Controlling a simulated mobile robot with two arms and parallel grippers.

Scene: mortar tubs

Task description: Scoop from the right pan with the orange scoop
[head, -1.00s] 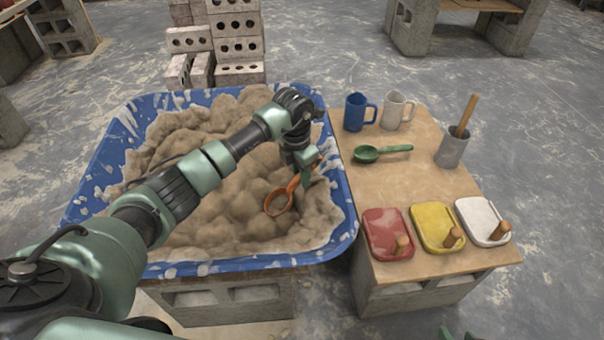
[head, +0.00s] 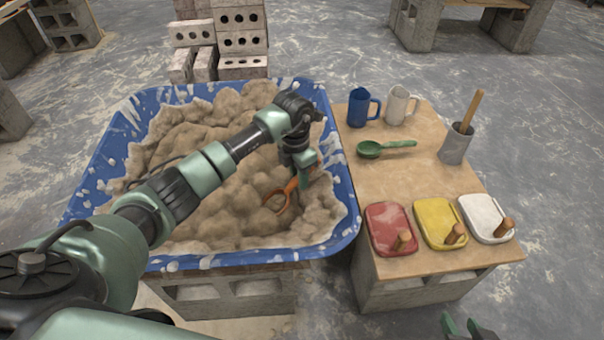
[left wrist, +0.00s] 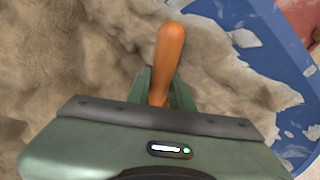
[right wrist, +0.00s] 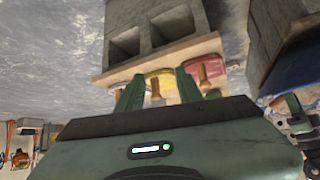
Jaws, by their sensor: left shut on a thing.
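The orange scoop (head: 290,188) is in my left gripper (head: 302,168), which is shut on its handle. The handle also shows between the fingers in the left wrist view (left wrist: 168,60). The scoop's head points down at the lumpy mortar (head: 235,205) in a large blue tub (head: 344,190). Only part of its rim shows, and the bowl looks partly sunk in the mortar. My right gripper (head: 466,328) is open and empty at the bottom edge, in front of the wooden board. Its parted fingers show in the right wrist view (right wrist: 159,92).
A board (head: 400,180) right of the tub carries a green scoop (head: 372,149), blue mug (head: 358,108), white mug (head: 397,105) and grey pot (head: 455,148). Red (head: 386,222), yellow (head: 436,218) and white (head: 482,214) shallow pieces with wooden handles line its front. Blocks (head: 238,40) stand behind.

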